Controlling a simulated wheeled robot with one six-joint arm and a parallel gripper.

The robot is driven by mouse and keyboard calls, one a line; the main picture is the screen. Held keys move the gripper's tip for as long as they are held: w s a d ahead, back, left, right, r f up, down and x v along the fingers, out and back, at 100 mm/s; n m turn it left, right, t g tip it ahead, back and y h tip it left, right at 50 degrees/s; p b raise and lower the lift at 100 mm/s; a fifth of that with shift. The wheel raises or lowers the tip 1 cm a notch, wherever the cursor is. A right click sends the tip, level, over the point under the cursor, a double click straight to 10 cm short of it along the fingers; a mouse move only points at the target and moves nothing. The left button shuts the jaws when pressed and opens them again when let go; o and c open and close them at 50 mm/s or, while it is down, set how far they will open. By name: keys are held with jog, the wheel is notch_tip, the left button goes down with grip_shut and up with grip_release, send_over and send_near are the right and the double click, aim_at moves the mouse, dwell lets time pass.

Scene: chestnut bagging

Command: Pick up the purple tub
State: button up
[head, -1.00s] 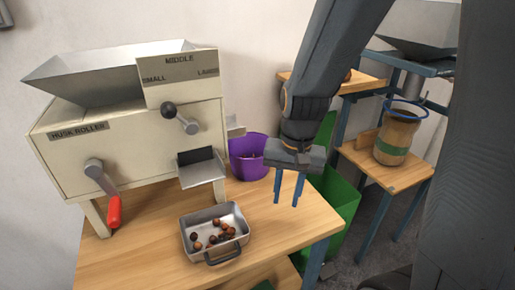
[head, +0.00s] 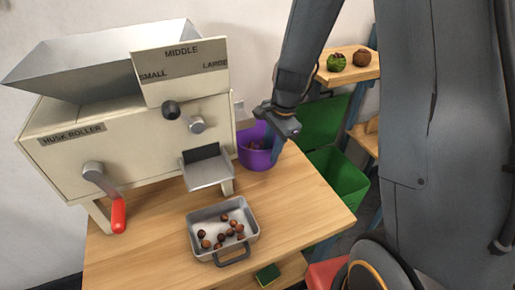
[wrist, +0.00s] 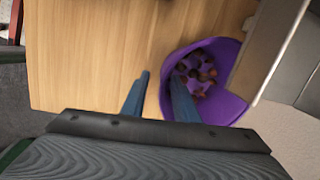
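The purple tub (head: 257,158) stands on the wooden table, to the right of the husk roller machine, with some brown chestnuts inside. In the wrist view the tub (wrist: 232,110) is at the right, its round opening facing the camera. My gripper (head: 274,148) is at the tub's right side in the head view and hides part of it. In the wrist view my gripper (wrist: 160,77) is open. One blue finger overlaps the tub's opening and the other is outside its left rim. I cannot tell whether either finger touches the tub.
The husk roller (head: 140,140) stands close to the tub's left, its metal chute (head: 206,172) in front. A metal pan (head: 195,240) of chestnuts sits at the table's front. A green bin (head: 338,180) stands beyond the table's right edge. Bare table lies between pan and tub.

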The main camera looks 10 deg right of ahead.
jog(key=shift+w+f+p, duration=0.1)
jog(key=shift+w+f, duration=0.15)
jog(key=shift+f, duration=0.65)
jog(key=shift+w+f+p, duration=0.15)
jog(key=shift+w+f, duration=0.1)
jog(key=shift+f, duration=0.7)
jog(key=shift+w+f+p, duration=0.1)
jog(key=shift+w+f, duration=0.15)
jog(key=shift+f, duration=0.65)
grip_shut()
